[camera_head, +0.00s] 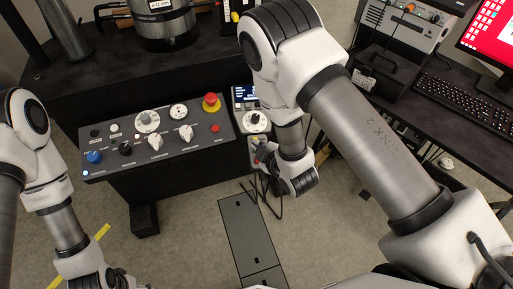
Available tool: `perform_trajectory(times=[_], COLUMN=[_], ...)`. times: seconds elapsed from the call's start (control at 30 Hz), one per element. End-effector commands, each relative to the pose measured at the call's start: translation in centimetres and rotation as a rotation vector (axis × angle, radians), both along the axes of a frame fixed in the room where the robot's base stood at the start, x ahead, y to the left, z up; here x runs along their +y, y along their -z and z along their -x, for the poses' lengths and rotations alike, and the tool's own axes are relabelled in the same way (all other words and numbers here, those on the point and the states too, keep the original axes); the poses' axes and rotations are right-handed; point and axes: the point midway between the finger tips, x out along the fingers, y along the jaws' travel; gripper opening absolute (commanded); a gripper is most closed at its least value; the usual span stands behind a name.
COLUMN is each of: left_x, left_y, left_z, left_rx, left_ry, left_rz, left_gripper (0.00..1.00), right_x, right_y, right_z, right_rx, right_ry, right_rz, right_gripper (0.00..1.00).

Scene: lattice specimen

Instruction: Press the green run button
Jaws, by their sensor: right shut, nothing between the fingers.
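I cannot make out a green run button in the head view. A grey control box (252,97) with a small blue-lit display and a dial stands right of the wide panel, and its lower part is partly hidden by my right wrist. My right gripper (262,156) is small in view, shut and empty, close to the lower end of this box. I cannot tell whether it touches anything.
A wide dark control panel (196,150) carries a red mushroom button (211,102), a blue knob (93,157) and several dials and switches. A keyboard (465,105) and red-lit monitor (490,40) are on the right desk. Thin black cables hang below my right gripper.

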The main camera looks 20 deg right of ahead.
Motion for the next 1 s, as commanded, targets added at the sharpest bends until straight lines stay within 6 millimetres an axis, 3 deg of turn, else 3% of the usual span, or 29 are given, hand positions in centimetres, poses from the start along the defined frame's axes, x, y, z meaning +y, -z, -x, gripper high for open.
perform_trajectory(times=[0.57,1.0], left_x=[0.0,0.0], left_y=[-3.8,-3.8], left_z=[0.0,0.0], left_rx=[0.000,0.000], left_ry=[0.000,0.000], left_rz=[0.000,0.000], left_gripper=[0.62,0.62], right_x=[0.0,0.0], right_y=[-4.8,-4.8], right_z=[1.2,1.3], right_rx=[0.001,0.000], right_ry=[-0.001,0.000], right_rz=[0.001,0.000], right_gripper=[0.00,0.00])
